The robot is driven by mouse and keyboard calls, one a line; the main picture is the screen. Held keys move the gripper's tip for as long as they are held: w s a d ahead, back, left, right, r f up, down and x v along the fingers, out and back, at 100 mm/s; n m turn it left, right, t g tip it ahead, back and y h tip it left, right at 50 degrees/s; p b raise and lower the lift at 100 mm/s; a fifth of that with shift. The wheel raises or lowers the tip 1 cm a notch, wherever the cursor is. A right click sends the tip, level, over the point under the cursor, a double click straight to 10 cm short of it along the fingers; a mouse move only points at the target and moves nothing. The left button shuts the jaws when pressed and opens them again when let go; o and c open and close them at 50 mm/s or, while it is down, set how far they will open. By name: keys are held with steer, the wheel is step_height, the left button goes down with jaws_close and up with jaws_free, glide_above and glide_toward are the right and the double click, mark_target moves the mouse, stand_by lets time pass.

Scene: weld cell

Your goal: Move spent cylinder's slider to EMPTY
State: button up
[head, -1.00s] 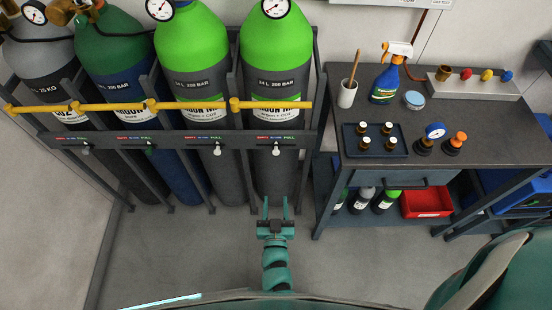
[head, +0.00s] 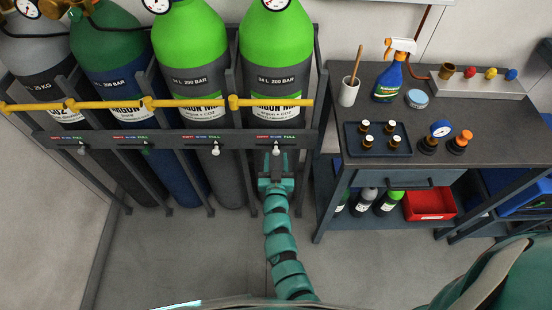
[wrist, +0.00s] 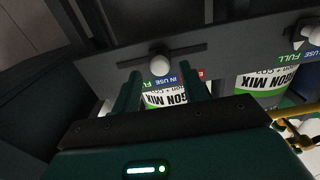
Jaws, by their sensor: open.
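My gripper (head: 277,165) is open at the rack's front rail (head: 190,140), below the rightmost green cylinder (head: 275,75). In the wrist view my gripper (wrist: 161,75) has one finger on each side of a white slider knob (wrist: 160,65). I cannot tell whether they touch it. The same knob shows in the head view (head: 276,152), near the middle, blue IN USE part of its label. The label has red EMPTY at left and green FULL at right in the head view; the wrist view reverses this. The gauges do not show clearly which cylinder is spent.
A neighbouring slider knob (head: 215,151) sits on the rail to the left, under another green cylinder (head: 190,65). A yellow bar (head: 190,103) crosses the cylinders above the rail. A workbench (head: 450,185) stands close at right. The floor in front is clear.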

mark_target(261, 144)
steer(key=shift+w, duration=0.6)
jaws_close()
steer(key=shift+a+p, duration=0.4)
steer(key=shift+a, duration=2.1)
jaws_free()
steer(key=shift+a, duration=0.15)
steer(key=shift+s, duration=0.15)
